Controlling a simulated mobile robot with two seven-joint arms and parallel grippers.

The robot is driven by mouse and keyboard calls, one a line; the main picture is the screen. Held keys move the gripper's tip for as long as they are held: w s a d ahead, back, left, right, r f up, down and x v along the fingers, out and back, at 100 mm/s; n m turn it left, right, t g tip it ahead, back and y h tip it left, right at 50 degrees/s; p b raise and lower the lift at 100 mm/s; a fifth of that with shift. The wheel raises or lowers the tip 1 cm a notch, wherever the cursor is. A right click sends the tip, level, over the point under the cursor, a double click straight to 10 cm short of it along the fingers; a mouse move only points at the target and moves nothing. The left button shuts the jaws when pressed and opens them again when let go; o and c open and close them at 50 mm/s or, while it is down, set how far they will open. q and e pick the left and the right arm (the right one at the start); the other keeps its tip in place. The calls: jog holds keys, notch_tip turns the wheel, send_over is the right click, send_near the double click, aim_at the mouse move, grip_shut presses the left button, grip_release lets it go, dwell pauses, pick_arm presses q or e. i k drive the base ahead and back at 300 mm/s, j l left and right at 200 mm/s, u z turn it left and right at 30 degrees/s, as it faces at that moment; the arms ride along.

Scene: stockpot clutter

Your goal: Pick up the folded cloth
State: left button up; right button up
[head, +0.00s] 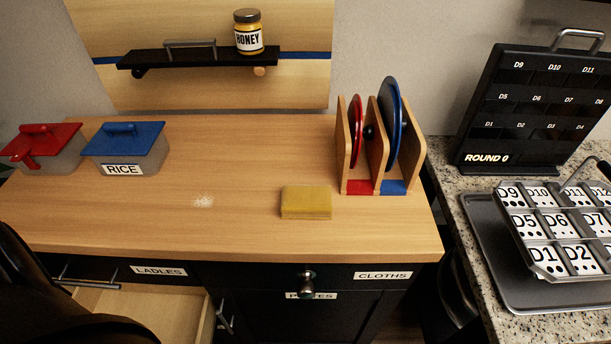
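The folded cloth (306,202) is a yellow, flat rectangular stack. It lies on the wooden counter (230,228), right of centre and near the front edge, in front of the lid rack. Nothing touches it. A dark part of my own body fills the lower left of the head view. Neither gripper's fingers show.
A wooden rack (377,160) holds a red and a blue disc behind the cloth. A red-lidded box (45,147) and a RICE box (126,150) stand at left. The LADLES drawer (150,312) is open. The CLOTHS drawer (345,274) is shut.

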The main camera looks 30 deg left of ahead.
aim_at(298, 201)
jog(key=k+l+u, duration=0.1)
jog(key=u, duration=0.8)
jog(key=k+l+u, duration=0.1)
jog(key=l+u, duration=0.3)
jog(key=j, duration=0.05)
